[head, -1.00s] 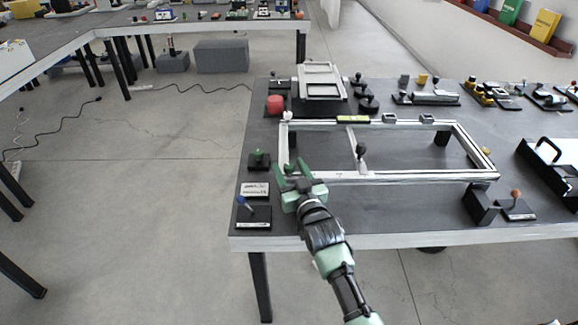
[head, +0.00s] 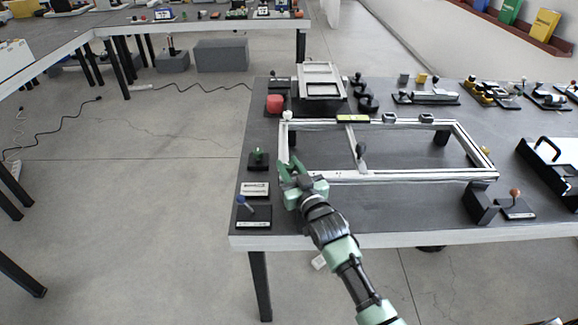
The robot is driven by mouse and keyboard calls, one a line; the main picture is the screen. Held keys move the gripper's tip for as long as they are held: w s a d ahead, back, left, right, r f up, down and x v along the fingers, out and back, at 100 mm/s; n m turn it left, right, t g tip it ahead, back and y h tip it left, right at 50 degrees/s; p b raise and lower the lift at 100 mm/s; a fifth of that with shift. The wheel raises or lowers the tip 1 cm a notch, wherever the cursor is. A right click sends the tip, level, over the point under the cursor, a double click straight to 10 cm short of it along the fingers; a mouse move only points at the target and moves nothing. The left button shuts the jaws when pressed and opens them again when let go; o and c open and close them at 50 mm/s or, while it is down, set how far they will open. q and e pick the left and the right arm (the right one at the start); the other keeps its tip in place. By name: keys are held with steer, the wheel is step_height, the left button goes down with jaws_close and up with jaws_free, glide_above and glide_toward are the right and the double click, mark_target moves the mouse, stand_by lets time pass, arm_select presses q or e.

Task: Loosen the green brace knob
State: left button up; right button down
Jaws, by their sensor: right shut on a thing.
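The light metal frame (head: 400,177) lies on the grey table, with a crossbar (head: 352,135) bearing a dark knob (head: 361,151). My right gripper (head: 288,167) is at the frame's front left corner. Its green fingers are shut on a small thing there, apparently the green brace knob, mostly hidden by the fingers. Another green knob (head: 258,154) stands upright on a black base just left of the gripper, apart from it. My left gripper is not in view.
A blue-tipped lever (head: 241,201) and a pale plate (head: 254,189) lie near the left table edge. The table inside the frame is mostly clear.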

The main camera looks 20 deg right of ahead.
steer(key=shift+d+n+y, duration=0.2)
steer(key=shift+n+y, duration=0.5)
steer(key=shift+y, duration=0.4)
steer(key=shift+f+n+g+y, duration=0.1)
steer(key=shift+n+g+y, duration=0.2)
steer(key=shift+n+y, duration=0.25)
steer(key=shift+f+n+g+y+b, duration=0.1)
steer(key=shift+n+g+y+b, duration=0.3)
steer(key=shift+n+y+b, duration=0.45)
steer(key=n+g+y+b, duration=0.1)
steer(key=y+b, duration=0.1)
steer(key=shift+w+d+y, duration=0.1)
steer(key=shift+y, duration=0.2)
steer(key=n+g+y, duration=0.1)
steer(key=n+g+y+b, duration=0.1)
steer(key=shift+r+y+b, duration=0.25)
steer(key=shift+y+b, duration=0.05)
steer(key=shift+n+g+y+b, duration=0.5)
steer(key=shift+n+g+y, duration=0.7)
steer(key=shift+g+y, duration=0.15)
steer(key=shift+r+g, duration=0.1)
steer(key=shift+g, duration=0.15)
steer(key=c, duration=1.1)
jaws_free()
steer(key=shift+a, duration=0.2)
